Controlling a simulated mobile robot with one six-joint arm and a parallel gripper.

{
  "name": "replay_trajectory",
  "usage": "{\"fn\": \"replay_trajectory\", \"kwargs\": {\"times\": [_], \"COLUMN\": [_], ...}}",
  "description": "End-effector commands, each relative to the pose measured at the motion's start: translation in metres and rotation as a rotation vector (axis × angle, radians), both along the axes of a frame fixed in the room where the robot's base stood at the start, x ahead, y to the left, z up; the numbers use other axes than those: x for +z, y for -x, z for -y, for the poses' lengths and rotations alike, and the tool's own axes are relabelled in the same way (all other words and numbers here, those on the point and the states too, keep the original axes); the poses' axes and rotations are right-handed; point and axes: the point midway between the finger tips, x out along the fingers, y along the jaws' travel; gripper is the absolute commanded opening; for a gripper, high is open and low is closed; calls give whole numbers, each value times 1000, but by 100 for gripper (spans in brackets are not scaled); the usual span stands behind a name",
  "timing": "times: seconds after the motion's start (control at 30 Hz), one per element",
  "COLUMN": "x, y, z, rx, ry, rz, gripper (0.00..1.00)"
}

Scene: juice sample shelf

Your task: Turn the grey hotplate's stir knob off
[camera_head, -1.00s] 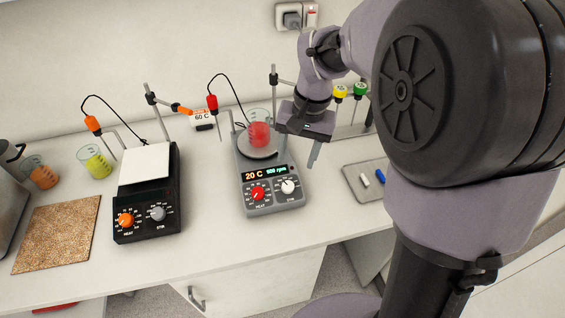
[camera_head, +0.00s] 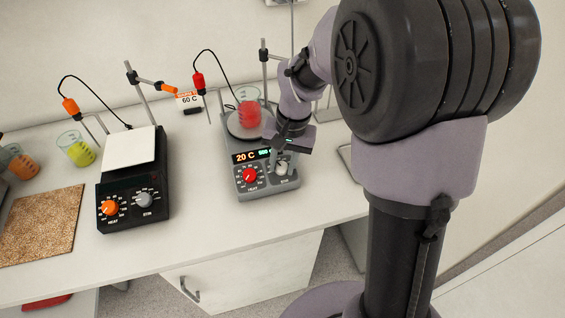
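The grey hotplate (camera_head: 262,192) stands on the bench with a red heat knob (camera_head: 249,175) at its front left. Its white stir knob (camera_head: 281,168) is at the front right, partly covered by my gripper (camera_head: 282,157). My gripper points down right at the stir knob. I cannot tell whether the fingers touch it or how far apart they are. The display (camera_head: 250,156) reads 20 C in orange; its green part is mostly hidden. A beaker of red liquid (camera_head: 249,114) sits on the plate.
A black hotplate (camera_head: 133,215) with an orange and a grey knob stands to the left. Stand rods and cabled probes rise behind both hotplates. Beakers (camera_head: 82,152) and a cork mat (camera_head: 40,225) lie further left. The bench between the hotplates is clear.

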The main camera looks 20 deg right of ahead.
Motion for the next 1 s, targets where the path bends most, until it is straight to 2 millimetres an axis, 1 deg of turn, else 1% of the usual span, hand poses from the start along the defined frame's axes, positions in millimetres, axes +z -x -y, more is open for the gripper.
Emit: {"fn": "replay_trajectory", "kwargs": {"times": [0.03,0.07,0.27,0.47,0.67,1.0], "x": [0,0,1,2,3,3], "y": [0,0,0,0,0,0], "z": [0,0,0,0,-1,-2], "rx": [0,0,8,71,211,518], "ry": [0,0,2,23,68,168], "rz": [0,0,0,-1,-1,0], "gripper": [3,0,0,0,0,0]}}
